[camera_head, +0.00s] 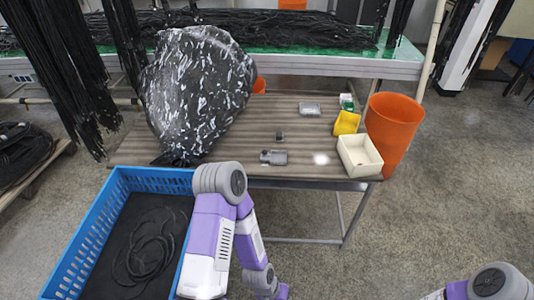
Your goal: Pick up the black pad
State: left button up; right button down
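A small dark block (280,136) lies near the middle of the brown ribbed table; it may be the black pad, but it is too small to tell. Just in front of it lies a small grey object (273,157), shaped like a little device or fitting. My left arm shows at the bottom centre, bent downward, with its lower end at the bottom edge; its gripper is not in view. Only a piece of my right arm shows at the bottom right, and its gripper is not in view. Both arms are apart from the small objects on the table.
The brown table (228,140) bears a large shiny black bag (198,95), a clear tray (309,109), a yellow bin (346,122) and a cream bin (359,155). An orange bucket (395,130) stands right. A blue crate (95,235) holding black hoses stands front left.

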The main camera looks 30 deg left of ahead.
aim_at(279, 138)
jog(key=u, duration=0.8)
